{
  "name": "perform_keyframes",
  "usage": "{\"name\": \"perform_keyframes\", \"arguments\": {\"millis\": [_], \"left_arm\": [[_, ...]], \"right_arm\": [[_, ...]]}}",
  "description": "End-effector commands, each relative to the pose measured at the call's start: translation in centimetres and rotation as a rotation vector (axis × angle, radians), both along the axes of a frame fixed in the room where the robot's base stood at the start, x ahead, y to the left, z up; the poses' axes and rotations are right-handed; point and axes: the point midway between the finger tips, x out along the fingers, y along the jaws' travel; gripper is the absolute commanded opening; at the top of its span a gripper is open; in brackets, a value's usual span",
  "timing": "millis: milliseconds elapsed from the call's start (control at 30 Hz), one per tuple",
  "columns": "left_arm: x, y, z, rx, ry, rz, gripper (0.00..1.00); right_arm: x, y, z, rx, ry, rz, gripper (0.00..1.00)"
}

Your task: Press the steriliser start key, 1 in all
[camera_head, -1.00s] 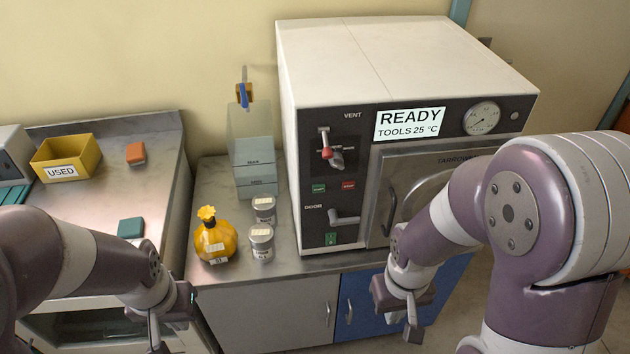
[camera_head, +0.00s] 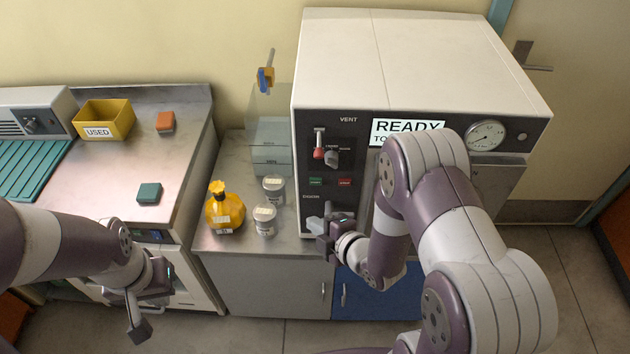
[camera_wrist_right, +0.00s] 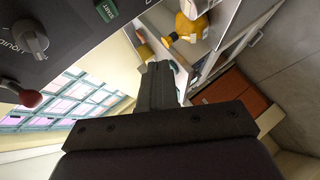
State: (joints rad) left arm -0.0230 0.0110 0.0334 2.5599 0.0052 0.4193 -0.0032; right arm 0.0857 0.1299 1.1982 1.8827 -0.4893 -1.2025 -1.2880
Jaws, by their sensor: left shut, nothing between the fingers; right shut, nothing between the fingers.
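The steriliser (camera_head: 424,62) is a white-topped box with a dark front panel. Its display (camera_head: 404,130) reads READY, partly covered by my right arm. The green start key (camera_head: 315,181) sits left of a red key on the panel. It also shows in the right wrist view, labelled START (camera_wrist_right: 107,10), at the top edge. My left gripper (camera_head: 139,331) is shut and empty at lower left, away from the steriliser.
A red-knobbed vent lever (camera_head: 319,152) and a grey selector knob (camera_head: 332,158) are above the keys. A yellow bottle (camera_head: 224,211) and two lidded jars (camera_head: 265,221) stand on the counter left of the steriliser. The floor in front is clear.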

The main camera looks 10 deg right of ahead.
Motion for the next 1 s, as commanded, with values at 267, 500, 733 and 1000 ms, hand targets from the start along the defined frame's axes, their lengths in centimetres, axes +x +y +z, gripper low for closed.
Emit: {"name": "perform_keyframes", "arguments": {"millis": [267, 500, 733, 1000], "left_arm": [[0.0, 0.0, -0.2, 0.000, 0.000, 0.000, 0.00], [0.0, 0.0, -0.6, 0.000, 0.000, 0.000, 0.00], [0.0, 0.0, -1.3, 0.000, 0.000, 0.000, 0.00], [0.0, 0.0, -1.6, 0.000, 0.000, 0.000, 0.00]], "right_arm": [[1.0, -0.3, -0.1, 0.000, 0.000, -0.001, 0.00], [4.4, -1.3, -0.1, 0.002, 0.001, -0.003, 0.00], [7.2, -2.1, -0.2, 0.001, 0.002, -0.001, 0.00], [8.4, -2.5, 0.0, 0.001, 0.003, -0.002, 0.00]]}}
